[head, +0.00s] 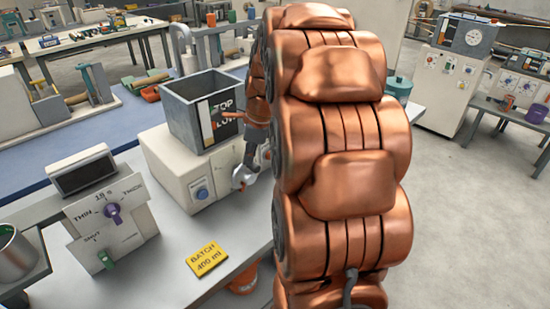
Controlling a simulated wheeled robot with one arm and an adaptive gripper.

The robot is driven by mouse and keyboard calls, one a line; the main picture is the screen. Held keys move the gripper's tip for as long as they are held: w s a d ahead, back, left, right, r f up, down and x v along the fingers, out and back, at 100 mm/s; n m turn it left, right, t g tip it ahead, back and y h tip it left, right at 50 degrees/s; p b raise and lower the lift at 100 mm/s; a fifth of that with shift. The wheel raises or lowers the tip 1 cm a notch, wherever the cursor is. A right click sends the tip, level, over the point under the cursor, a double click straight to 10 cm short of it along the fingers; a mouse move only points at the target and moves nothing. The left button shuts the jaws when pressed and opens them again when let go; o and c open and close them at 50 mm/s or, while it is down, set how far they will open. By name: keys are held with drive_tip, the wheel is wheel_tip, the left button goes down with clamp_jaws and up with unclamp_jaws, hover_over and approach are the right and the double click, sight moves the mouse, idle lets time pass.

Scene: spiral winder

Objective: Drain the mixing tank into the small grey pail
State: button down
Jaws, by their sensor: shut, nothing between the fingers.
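The grey open-topped mixing tank (185,122) stands on a cream machine base with a blue knob. Its side carries a label with "TOP" and "LOW", partly covered by my copper arm. My gripper (243,178) is shut and empty, in front of the right part of the base; I cannot tell whether it touches it. A grey metal container (15,262), perhaps the small grey pail, is cut off at the left edge. Any drain outlet of the tank is not clearly visible; my arm hides the area to its right.
A control box (112,215) has a purple knob marked THIN and THICK, and a green switch near "SHUT". A yellow card (207,260) reads "BATCH 400 ml". An orange bucket (245,282) sits below the table edge. The grey tabletop (170,250) has clear space around the card.

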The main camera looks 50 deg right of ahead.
sight(270, 155)
drive_tip(key=w+d+f+m+t+h, duration=0.1)
drive_tip(key=d+m, duration=0.8)
drive_tip(key=d, duration=0.6)
drive_tip(key=shift+w+f+t+b, duration=0.15)
drive_tip(key=shift+w+t+b, duration=0.2)
drive_tip(key=shift+b, duration=0.1)
drive_tip(key=p+x, duration=0.1)
drive_tip(key=x, duration=0.9)
drive_tip(key=shift+s, duration=0.1)
drive_tip(key=shift+p, duration=0.4)
